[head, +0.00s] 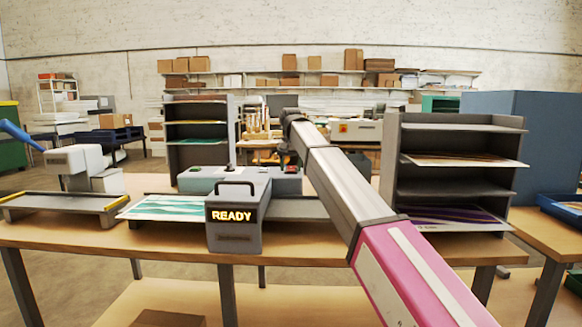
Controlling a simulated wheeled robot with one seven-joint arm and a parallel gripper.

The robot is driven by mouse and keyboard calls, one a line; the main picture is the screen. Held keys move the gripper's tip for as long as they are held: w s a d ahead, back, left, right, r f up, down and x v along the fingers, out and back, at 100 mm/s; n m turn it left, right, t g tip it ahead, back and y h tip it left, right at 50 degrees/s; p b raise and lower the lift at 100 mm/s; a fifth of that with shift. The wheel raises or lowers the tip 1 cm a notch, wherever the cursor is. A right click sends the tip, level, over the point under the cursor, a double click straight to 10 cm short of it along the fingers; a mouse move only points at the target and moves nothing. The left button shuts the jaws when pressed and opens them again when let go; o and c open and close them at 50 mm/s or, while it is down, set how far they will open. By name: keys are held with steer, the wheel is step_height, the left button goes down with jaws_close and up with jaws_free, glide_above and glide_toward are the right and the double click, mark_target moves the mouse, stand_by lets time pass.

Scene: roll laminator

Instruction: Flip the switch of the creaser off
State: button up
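A grey-green machine (195,181) stands at the middle of the wooden table, with a green button (195,169), a red button (290,170) and a small black upright knob (231,168) on top. In front of it is a dark grey box with a handle and a lit "READY" display (231,215). I cannot tell from labels which machine is the creaser, and no switch position can be read. My arm crosses from the lower right up to the dark joint near the machine's right end. My gripper cannot be made out.
A white machine with a blue lever (73,160) and a grey tray (62,205) stand at the left. A printed sheet (165,207) lies left of the display box. Shelf racks stand behind (198,103) and at right (455,187). A blue tray (562,209) sits at far right.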

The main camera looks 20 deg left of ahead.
steer(key=c, duration=0.7)
steer(key=shift+w+a+g, duration=0.1)
steer(key=shift+w+g, duration=0.05)
steer(key=shift+g, duration=0.45)
steer(key=shift+c, duration=0.2)
steer(key=o, duration=0.9)
steer(key=shift+r, duration=0.1)
